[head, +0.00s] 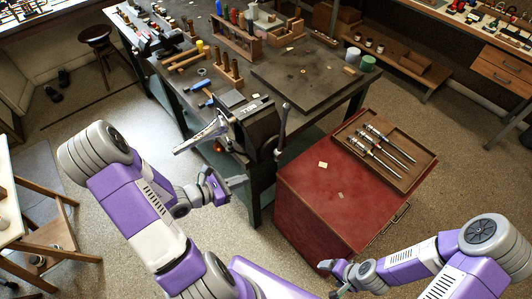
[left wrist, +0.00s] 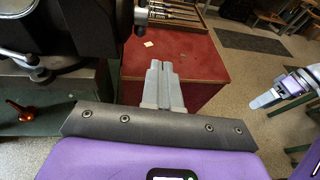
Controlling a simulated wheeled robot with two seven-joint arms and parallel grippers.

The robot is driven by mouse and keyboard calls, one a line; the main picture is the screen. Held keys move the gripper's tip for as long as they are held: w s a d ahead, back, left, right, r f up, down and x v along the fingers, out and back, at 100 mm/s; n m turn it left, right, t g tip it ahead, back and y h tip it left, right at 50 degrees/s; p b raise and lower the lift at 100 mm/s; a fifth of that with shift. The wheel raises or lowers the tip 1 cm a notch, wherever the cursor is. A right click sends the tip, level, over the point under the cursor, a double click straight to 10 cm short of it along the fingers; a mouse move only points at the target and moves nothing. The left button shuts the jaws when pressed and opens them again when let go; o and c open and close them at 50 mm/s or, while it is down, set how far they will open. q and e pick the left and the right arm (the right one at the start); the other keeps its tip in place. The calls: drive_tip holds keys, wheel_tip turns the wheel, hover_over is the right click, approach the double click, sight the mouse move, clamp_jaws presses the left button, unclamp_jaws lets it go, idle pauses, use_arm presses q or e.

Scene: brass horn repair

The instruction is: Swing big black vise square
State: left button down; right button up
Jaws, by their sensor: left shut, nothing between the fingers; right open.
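The big black vise (head: 262,128) is mounted at the near corner of the dark workbench. Its body sits at an angle to the bench edges, and a silver bar-like part (head: 203,134) points out to the left. An upright handle (head: 283,125) stands on its right side. In the left wrist view the vise (left wrist: 75,30) fills the upper left. My left gripper (head: 238,181) is below and in front of the vise, apart from it; its fingers (left wrist: 161,80) are shut and empty. My right gripper (head: 328,267) is open and empty at the bottom, near the red cabinet.
The red cabinet (head: 310,200) stands right of the vise, with a wooden tray (head: 350,150) of long metal tools on it. The workbench (head: 270,75) behind carries tool racks and a flat dark board. Floor at left is partly clear, with a wooden chair (head: 45,225).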

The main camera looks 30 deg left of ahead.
use_arm(q)
drive_tip(key=shift+n+t+y, duration=0.6)
drive_tip(key=shift+y, duration=0.1)
drive_tip(key=x, duration=0.4)
drive_tip(key=w+a+r+x, duration=0.1)
drive_tip(key=x, duration=0.3)
drive_tip(key=a+x, duration=0.1)
drive_tip(key=x, duration=0.4)
drive_tip(key=shift+w+a+r, duration=0.2)
drive_tip(key=shift+w+a, duration=0.05)
drive_tip(key=shift+a, duration=0.1)
